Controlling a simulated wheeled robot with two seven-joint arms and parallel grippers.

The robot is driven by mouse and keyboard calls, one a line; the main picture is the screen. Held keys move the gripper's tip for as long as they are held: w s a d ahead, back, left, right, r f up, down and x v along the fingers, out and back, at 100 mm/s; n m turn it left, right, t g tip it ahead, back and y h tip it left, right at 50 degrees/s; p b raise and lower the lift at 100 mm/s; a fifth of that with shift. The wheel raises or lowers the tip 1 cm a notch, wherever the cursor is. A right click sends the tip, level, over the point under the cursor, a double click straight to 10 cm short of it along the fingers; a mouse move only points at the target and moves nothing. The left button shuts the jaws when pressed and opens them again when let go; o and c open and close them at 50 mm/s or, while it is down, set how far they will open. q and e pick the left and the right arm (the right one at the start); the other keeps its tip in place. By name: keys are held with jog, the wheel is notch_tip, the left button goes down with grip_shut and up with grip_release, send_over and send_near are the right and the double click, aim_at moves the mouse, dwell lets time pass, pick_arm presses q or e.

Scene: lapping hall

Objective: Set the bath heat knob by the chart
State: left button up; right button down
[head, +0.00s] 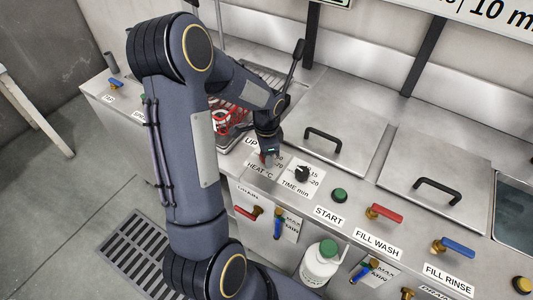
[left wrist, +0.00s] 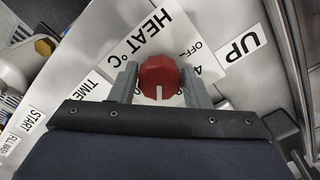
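The red heat knob (left wrist: 160,75) sits on the HEAT °C plate (left wrist: 138,42) in the left wrist view, its white pointer line toward the bottom of that picture. My left gripper (left wrist: 160,88) has one finger on each side of the knob, and both fingers appear to touch it. OFF shows at the knob's upper right; the other scale marks are mostly hidden. In the head view my left gripper (head: 268,150) reaches down over the HEAT °C plate (head: 262,174), hiding most of the knob. The chart sign (head: 490,14) is cut off, showing "10 m". My right gripper is not in view.
A black time knob (head: 302,174) is close to the right of my left gripper. A green START button (head: 339,195), red fill valve (head: 384,212) and blue fill valve (head: 452,246) follow. Lidded tanks (head: 335,115) stand behind. A white bottle (head: 319,265) stands in front.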

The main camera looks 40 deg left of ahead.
pick_arm(q)
jog(key=shift+o, duration=1.4)
jog(key=shift+r, duration=0.1)
notch_tip(320, 180, up, 8)
jog(key=shift+f, duration=0.2)
jog(key=s+d+r+n+t+h, duration=0.2)
jog(key=s+d+r+n, duration=0.2)
jog(key=s+d, duration=0.3)
jog(key=s+d+r+n+t+h, duration=0.1)
jog(key=s+d+r+n+t, duration=0.2)
jog(key=s, duration=0.7)
jog(key=d+r+n, duration=0.2)
jog(key=d, duration=0.2)
jog(key=shift+s+r+n+t+h, duration=0.2)
jog(key=shift+s+n+t+h, duration=0.1)
jog(key=shift+s+h, duration=0.1)
